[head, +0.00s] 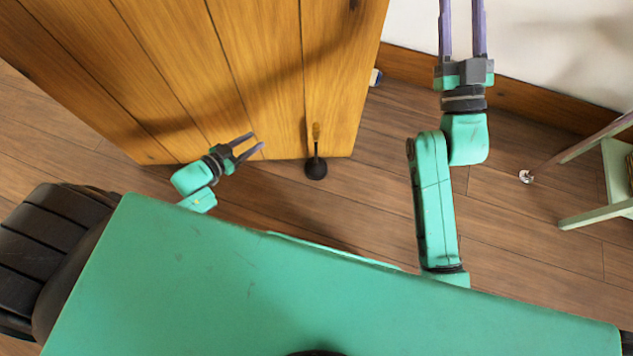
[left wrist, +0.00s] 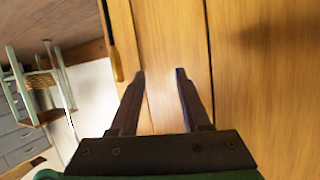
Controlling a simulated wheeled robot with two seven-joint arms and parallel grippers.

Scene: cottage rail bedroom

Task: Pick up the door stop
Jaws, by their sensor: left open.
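The door stop (head: 316,168) stands on the wooden floor in the head view, at the lower edge of the wooden door. It has a dark round base, a thin dark stem and a yellow-brown upper end. My left gripper (head: 257,141) is open and empty, to the left of the door stop and apart from it. My right gripper (head: 462,18) is at the top of the head view, fingers apart and empty.
The plank door (head: 240,70) fills the upper left. A white wall (head: 560,50) with a wooden baseboard (head: 530,108) stands at the upper right. A pale green piece of furniture (head: 597,214) is at the right edge. Bare floor (head: 380,160) lies right of the door stop.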

